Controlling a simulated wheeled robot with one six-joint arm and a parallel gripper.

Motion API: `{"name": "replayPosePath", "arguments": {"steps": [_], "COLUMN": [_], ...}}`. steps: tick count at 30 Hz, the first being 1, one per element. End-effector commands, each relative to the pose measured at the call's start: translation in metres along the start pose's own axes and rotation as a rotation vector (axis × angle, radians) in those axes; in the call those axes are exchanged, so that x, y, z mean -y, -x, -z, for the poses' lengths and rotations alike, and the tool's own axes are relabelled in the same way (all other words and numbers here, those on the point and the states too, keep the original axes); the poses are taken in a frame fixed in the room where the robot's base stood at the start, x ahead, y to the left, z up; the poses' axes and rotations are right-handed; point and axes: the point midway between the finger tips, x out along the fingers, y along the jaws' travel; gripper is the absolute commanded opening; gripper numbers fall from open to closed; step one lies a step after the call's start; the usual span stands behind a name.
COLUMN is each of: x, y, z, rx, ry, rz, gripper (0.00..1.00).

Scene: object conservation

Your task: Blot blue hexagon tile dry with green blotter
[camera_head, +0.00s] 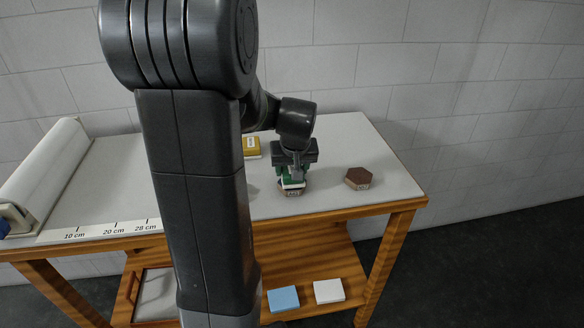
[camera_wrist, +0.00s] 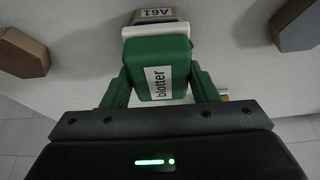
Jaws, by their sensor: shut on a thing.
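My gripper (camera_head: 292,172) is shut on the green blotter (camera_wrist: 160,68), which has a white "blotter" label and a white pad (camera_wrist: 155,30) at its far end. In the head view the blotter (camera_head: 284,176) is held low, right over a brownish tile (camera_head: 291,192) with a small label. In the wrist view this tile (camera_wrist: 155,14) reads "A61" and sits against or just beyond the white pad; I cannot tell whether they touch. Its top is mostly hidden.
A brown hexagon tile (camera_head: 358,177) lies to the right on the white tabletop (camera_head: 335,140). A yellow block (camera_head: 251,147) is behind my arm. A white roll (camera_head: 45,175) and a centimetre scale (camera_head: 110,231) are at left. Blue (camera_head: 283,299) and white (camera_head: 328,291) blocks lie on the lower shelf.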

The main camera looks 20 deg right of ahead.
Motion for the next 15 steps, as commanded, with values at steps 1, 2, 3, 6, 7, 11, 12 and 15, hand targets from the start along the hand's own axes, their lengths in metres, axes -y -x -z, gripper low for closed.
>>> {"name": "replayPosePath", "arguments": {"steps": [1, 2, 3, 6, 7, 11, 12, 15], "x": [0.0000, 0.0000, 0.0000, 0.0000, 0.0000, 0.0000, 0.0000, 0.0000], "y": [-0.0008, -0.0012, -0.0017, -0.0029, -0.0033, -0.0047, -0.0051, -0.0063], "z": [-0.0003, -0.0004, -0.0006, -0.0011, -0.0013, -0.0019, -0.0021, -0.0025], "rx": [0.000, 0.000, 0.000, 0.000, 0.000, 0.000, 0.000, 0.000], "ry": [0.000, 0.000, 0.000, 0.000, 0.000, 0.000, 0.000, 0.000], "rz": [0.000, 0.000, 0.000, 0.000, 0.000, 0.000, 0.000, 0.000], "gripper": [0.36, 0.36, 0.36, 0.36, 0.36, 0.36, 0.36, 0.36]}}
